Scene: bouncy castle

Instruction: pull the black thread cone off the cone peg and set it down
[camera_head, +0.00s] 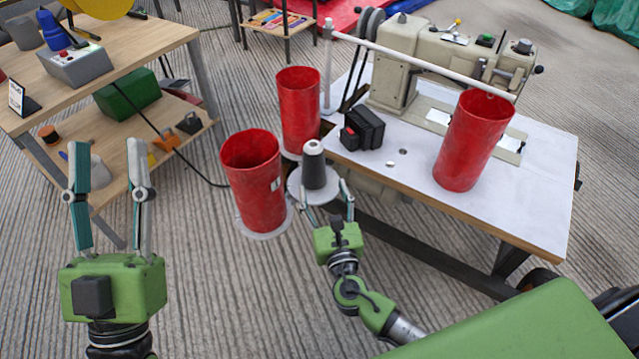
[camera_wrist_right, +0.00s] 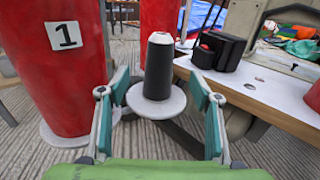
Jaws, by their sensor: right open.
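The black thread cone (camera_head: 314,168) stands upright on a round pale disc (camera_head: 299,188), with a light tip at its top; the peg inside it is hidden. In the right wrist view the cone (camera_wrist_right: 158,68) stands on its disc (camera_wrist_right: 170,105), ahead and between the two fingers. My right gripper (camera_head: 328,190) is open, with its fingertips near the disc's front edge; it also shows in the right wrist view (camera_wrist_right: 161,90). The fingers do not appear to touch the cone. My left gripper (camera_head: 108,150) is open and empty, pointing up at the left.
Red cylinders stand left of the cone (camera_head: 254,180), behind it (camera_head: 298,105) and on the sewing table (camera_head: 474,140). The white sewing table (camera_head: 400,190) with a black box (camera_head: 362,130) lies close to the right. A wooden bench (camera_head: 120,50) is at the left.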

